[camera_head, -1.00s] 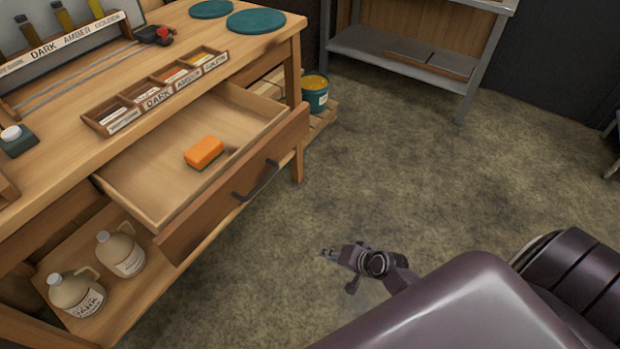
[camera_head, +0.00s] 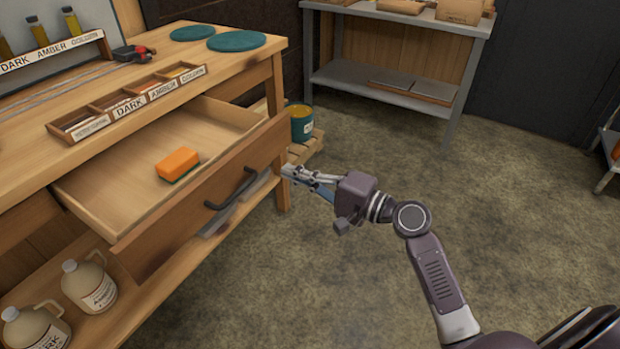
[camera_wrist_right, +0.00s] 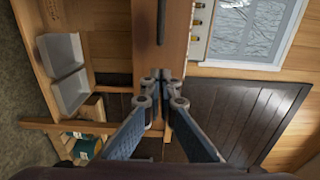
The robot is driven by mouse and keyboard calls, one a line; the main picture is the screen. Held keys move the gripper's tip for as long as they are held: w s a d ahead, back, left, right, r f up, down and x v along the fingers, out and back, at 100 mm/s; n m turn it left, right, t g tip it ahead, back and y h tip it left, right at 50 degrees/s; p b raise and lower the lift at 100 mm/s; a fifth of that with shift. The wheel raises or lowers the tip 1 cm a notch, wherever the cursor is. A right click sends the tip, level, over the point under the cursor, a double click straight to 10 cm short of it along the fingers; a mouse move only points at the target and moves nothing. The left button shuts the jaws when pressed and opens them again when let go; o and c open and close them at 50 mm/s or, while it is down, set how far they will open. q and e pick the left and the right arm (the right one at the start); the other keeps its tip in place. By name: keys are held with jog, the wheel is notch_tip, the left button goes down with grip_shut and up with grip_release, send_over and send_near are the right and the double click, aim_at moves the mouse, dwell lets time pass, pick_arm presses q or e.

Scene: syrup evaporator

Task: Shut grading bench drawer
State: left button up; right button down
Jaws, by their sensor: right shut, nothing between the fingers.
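The grading bench drawer (camera_head: 190,215) is pulled out of the wooden bench. Its front has a dark bar handle (camera_head: 232,188). An orange sponge (camera_head: 178,164) with a green underside lies inside it. My right gripper (camera_head: 287,171) is shut and empty, just right of the drawer front's right end, pointing toward the bench. In the right wrist view the shut fingertips (camera_wrist_right: 162,76) show close to the wooden drawer front (camera_wrist_right: 176,45), with part of the dark handle (camera_wrist_right: 161,22) above them. I cannot tell whether they touch it. My left gripper is not in view.
The bench top (camera_head: 130,70) holds a label tray (camera_head: 125,103) and two green discs. Jugs (camera_head: 90,286) stand on the lower shelf. A green bucket (camera_head: 301,123) sits beyond the bench's right leg.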

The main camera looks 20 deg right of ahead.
aim_at(256, 159)
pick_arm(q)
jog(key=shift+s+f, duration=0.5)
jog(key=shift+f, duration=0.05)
pick_arm(e)
jog(key=x, duration=0.7)
jog(key=shift+w+a, duration=0.1)
jog(key=shift+w, duration=0.05)
